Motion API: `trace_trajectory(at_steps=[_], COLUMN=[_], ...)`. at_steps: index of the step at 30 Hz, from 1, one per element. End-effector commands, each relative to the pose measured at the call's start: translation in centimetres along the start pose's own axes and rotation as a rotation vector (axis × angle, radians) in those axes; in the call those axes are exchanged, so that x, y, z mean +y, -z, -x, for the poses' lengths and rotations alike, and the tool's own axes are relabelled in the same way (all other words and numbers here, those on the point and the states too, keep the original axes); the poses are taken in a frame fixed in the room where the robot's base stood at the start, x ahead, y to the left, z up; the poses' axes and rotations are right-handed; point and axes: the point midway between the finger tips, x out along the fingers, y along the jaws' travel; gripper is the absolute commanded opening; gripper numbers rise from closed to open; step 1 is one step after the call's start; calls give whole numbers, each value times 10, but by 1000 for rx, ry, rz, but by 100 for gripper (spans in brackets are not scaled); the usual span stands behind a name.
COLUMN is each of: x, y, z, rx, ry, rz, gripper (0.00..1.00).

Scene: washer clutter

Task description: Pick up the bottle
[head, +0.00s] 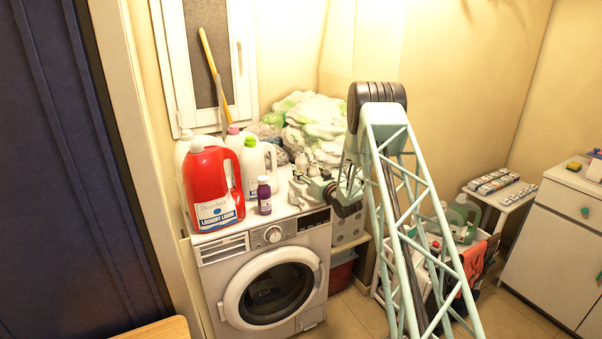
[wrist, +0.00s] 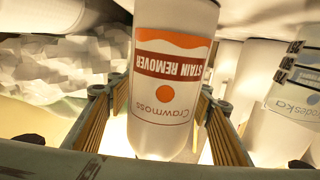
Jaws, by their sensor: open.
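In the wrist view, a white bottle (wrist: 165,105) with an orange "Crawmoss Stain Remover" label appears upside down. It stands between the two fingers of my gripper (wrist: 153,98). The fingers are open, with a visible gap at the right and little at the left; I cannot tell whether either touches it. In the head view, my gripper (head: 308,187) is over the right part of the washing machine top, at the height of the things on it. The stain remover is hard to make out there, mostly hidden by the gripper and arm.
On the washing machine (head: 272,234) stand a red detergent jug (head: 207,178), a white jug with a green cap (head: 254,163) and a small purple bottle (head: 264,196). A laundry pile (head: 312,118) lies behind. A cart (head: 478,215) with bottles stands at right.

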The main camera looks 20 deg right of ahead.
Motion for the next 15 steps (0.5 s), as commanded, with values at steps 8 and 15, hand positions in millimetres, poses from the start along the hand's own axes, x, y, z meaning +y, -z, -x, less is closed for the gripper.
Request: trace_trajectory(at_steps=[8, 15], x=[0, 0], y=[-1, 0], z=[-23, -25], rx=[0, -1], ry=[0, -1], rz=[1, 1], gripper=[47, 47])
